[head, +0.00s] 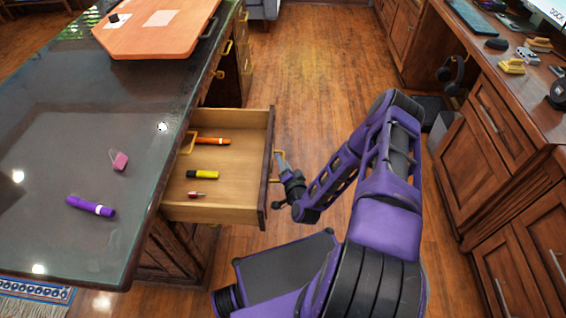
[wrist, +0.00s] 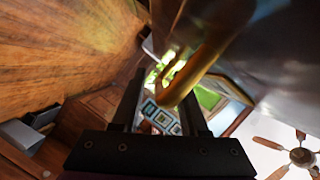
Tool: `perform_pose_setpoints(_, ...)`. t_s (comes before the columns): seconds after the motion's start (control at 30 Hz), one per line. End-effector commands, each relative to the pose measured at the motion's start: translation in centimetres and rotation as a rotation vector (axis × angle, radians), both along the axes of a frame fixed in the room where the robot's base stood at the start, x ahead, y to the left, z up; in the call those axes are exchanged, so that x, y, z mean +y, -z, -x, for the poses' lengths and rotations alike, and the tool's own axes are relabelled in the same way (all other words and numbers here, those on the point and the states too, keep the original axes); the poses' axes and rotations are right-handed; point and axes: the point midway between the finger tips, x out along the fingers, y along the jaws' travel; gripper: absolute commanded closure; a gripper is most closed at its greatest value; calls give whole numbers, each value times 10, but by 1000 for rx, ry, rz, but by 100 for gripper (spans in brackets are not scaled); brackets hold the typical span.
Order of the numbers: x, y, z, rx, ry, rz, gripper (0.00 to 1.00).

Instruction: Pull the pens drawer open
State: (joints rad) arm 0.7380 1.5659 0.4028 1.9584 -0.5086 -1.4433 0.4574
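The pens drawer (head: 233,177) stands pulled out from the dark-topped desk in the head view. Inside it lie an orange marker (head: 212,141), a yellow marker (head: 202,175) and a small red-and-white item (head: 196,194). Its dark front (head: 267,180) faces right. My gripper (head: 281,162) is at the brass handle on that front. In the wrist view my gripper's fingers (wrist: 162,112) are apart, and the brass handle (wrist: 192,75) reaches in between them near the right finger. Firm contact cannot be told.
A purple marker (head: 91,206) and a pink eraser-like item (head: 119,160) lie on the desk top (head: 70,130). An orange board (head: 155,30) is at its far end. Wooden cabinets (head: 490,140) stand on the right. Wood floor (head: 320,70) lies clear between them.

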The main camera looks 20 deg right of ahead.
Motion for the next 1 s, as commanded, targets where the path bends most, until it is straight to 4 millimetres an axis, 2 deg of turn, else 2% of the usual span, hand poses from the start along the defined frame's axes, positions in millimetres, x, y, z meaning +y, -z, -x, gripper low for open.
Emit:
perform_pose_setpoints(0.2,0,-1,3,0,0,0,56)
perform_pose_setpoints(0.37,1,-5,22,4,0,-1,56)
perform_pose_setpoints(0.8,7,-27,124,4,1,-3,56)
perform_pose_setpoints(1.0,8,-34,157,3,0,-1,56)
